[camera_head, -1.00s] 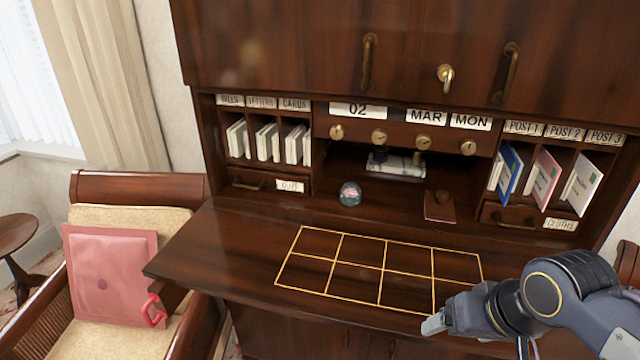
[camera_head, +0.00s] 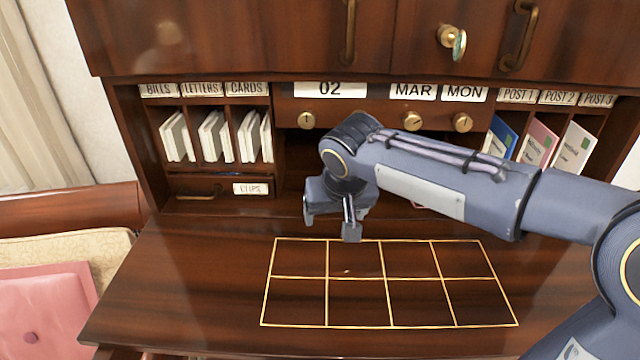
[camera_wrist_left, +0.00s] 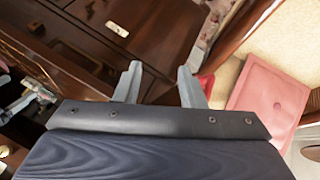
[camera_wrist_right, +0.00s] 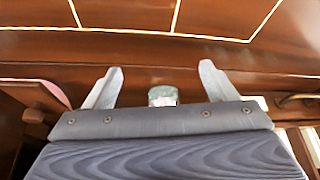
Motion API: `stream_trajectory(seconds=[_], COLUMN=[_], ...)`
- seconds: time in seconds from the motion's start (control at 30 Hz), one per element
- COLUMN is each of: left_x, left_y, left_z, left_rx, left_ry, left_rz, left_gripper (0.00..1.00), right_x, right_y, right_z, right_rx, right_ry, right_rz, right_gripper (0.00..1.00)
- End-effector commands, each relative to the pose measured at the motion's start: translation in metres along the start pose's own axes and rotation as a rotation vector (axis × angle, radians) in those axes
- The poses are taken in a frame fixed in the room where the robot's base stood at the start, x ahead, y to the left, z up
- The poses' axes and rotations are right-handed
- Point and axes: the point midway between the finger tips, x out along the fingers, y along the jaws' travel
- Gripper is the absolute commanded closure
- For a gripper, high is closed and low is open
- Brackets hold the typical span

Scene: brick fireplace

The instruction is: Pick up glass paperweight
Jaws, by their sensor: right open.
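The glass paperweight (camera_wrist_right: 162,95) is a small, clear, rounded thing with pinkish and greenish tones. In the right wrist view it shows between the open fingers of my right gripper (camera_wrist_right: 160,84), partly covered by the gripper's body. In the head view my right gripper (camera_head: 331,224) is over the back of the desk top, and it and the arm hide the paperweight. Contact between fingers and glass cannot be seen. My left gripper (camera_wrist_left: 160,88) shows only in its wrist view, open with nothing between its fingers, near the desk and chair.
The desk top (camera_head: 190,270) has a gold grid (camera_head: 387,300) with empty squares. Pigeonholes with cards (camera_head: 212,137) and posts (camera_head: 540,145) stand behind, under upper cupboard doors (camera_head: 240,40). A chair with a pink cushion (camera_head: 40,310) is at the left.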

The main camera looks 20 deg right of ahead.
Motion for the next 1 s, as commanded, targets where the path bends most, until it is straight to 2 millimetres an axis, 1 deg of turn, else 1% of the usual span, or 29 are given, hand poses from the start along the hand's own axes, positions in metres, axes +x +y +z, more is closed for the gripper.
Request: stream_trajectory(seconds=[0.03, 0.2, 0.3, 0.4, 0.57, 0.67, 0.77, 0.83, 0.9, 1.0], left_x=[-0.004, -0.013, -0.017, -0.019, -0.021, -0.026, -0.032, -0.031, -0.031, -0.031], left_y=[0.002, 0.006, 0.008, 0.009, 0.01, 0.012, 0.015, 0.014, 0.014, 0.014], left_z=[-0.002, -0.007, -0.009, -0.01, -0.011, -0.013, -0.016, -0.016, -0.016, -0.016], left_rx=[0.0, 0.0, 0.0, 0.0, 0.0, 0.0, 0.0, 0.0, 0.0, 0.0], left_ry=[0.0, 0.001, 0.0, 0.0, 0.0, 0.0, 0.0, 0.001, 0.0, 0.0], left_rz=[0.0, 0.0, 0.0, 0.0, 0.0, 0.0, 0.0, 0.0, 0.0, 0.0], left_gripper=[0.64, 0.64, 0.64, 0.64, 0.64, 0.64, 0.64, 0.64, 0.64, 0.64], right_x=[0.002, 0.015, 0.022, 0.027, 0.032, 0.036, 0.043, 0.057, 0.066, 0.073], right_y=[0.0, 0.001, 0.001, 0.001, 0.001, 0.001, 0.001, 0.001, 0.001, 0.001], right_z=[-0.009, -0.04, -0.055, -0.065, -0.074, -0.086, -0.103, -0.102, -0.102, -0.102], right_rx=[0.001, 0.002, 0.002, 0.001, 0.001, 0.002, 0.002, 0.0, 0.0, 0.0], right_ry=[-0.003, -0.003, -0.003, -0.002, -0.002, -0.003, -0.003, -0.005, -0.004, -0.003], right_rz=[0.002, 0.001, 0.001, 0.0, 0.0, 0.0, 0.001, 0.002, 0.001, 0.0], right_gripper=[0.21, 0.21, 0.21, 0.21, 0.21, 0.21, 0.21, 0.21, 0.21, 0.21])
